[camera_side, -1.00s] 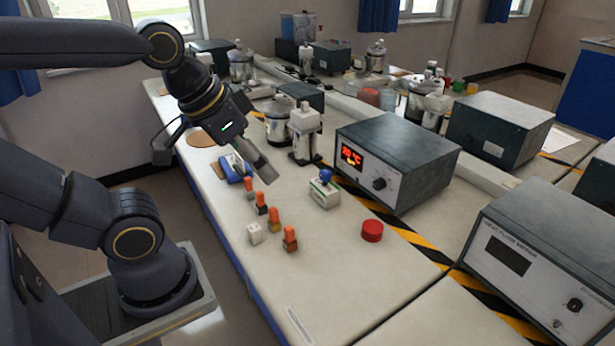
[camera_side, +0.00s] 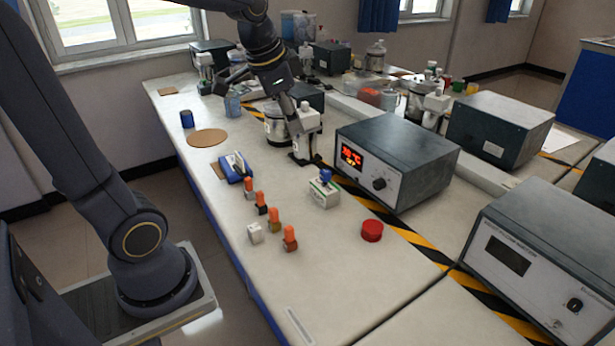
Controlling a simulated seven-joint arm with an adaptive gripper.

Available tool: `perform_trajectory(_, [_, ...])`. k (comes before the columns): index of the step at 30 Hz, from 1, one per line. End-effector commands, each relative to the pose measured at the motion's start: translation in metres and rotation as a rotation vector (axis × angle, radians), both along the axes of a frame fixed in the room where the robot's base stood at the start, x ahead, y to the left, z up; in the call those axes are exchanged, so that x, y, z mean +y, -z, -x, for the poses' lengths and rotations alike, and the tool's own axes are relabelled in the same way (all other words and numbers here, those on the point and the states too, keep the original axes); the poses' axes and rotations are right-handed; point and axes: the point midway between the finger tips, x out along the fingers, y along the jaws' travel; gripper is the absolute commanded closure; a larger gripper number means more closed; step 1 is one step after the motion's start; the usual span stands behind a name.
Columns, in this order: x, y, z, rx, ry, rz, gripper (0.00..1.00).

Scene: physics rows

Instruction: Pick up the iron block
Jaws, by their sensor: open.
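Several small blocks with orange tops stand in a row on the near table: a grey-bodied one (camera_side: 249,188), a dark-bodied one (camera_side: 261,203), a brass-coloured one (camera_side: 274,221) and a copper-coloured one (camera_side: 290,239). I cannot tell for sure from the picture which is iron. My gripper (camera_side: 291,117) is open, above the table beyond the row. It is beside or in front of a metal pot (camera_side: 277,130) and a white-topped device (camera_side: 308,120); whether it touches them is unclear.
A white cube (camera_side: 254,233), a blue-based tool (camera_side: 236,168), a blue-knobbed switch box (camera_side: 324,190) and a red button (camera_side: 372,231) are near the blocks. A heater box with red display (camera_side: 395,160) stands right. The table's front is clear.

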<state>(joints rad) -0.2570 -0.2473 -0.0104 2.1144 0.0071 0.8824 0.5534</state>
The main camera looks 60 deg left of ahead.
Motion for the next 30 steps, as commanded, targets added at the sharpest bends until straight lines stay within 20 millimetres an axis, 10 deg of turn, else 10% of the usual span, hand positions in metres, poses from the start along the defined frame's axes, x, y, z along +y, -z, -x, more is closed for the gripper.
perform_trajectory(5, [0.094,0.062,-0.033,0.17,-0.09,0.022,0.49])
perform_trajectory(12, [0.173,0.146,-0.011,0.325,-0.256,0.129,0.49])
perform_trajectory(30, [0.185,0.262,0.006,0.363,-0.307,0.164,0.49])
